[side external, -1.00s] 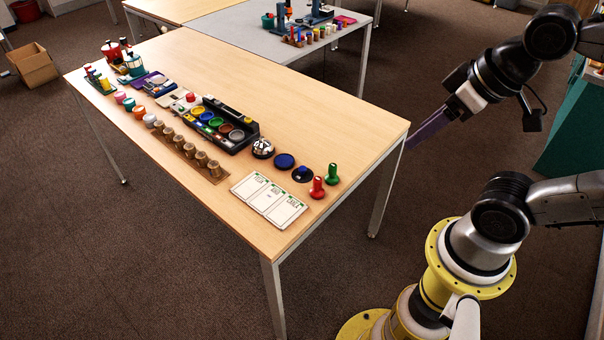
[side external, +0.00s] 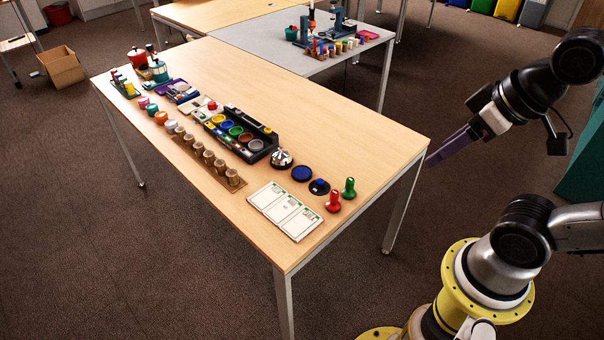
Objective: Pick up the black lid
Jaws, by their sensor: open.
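A round black lid (side external: 319,189) with a blue knob lies on the wooden table near its right end. It sits between a dark blue disc and a red stamp-like piece. My gripper (side external: 430,162) is off the table's right edge, well apart from the lid. Its long purple fingers point left and down toward the table edge. It is open, with nothing visible in it.
A red piece (side external: 333,201) and a green piece (side external: 348,188) stand close to the lid. A dark blue disc (side external: 302,174), a silver bell (side external: 281,158) and a white card sheet (side external: 286,211) are nearby. The table's back right (side external: 350,130) is clear.

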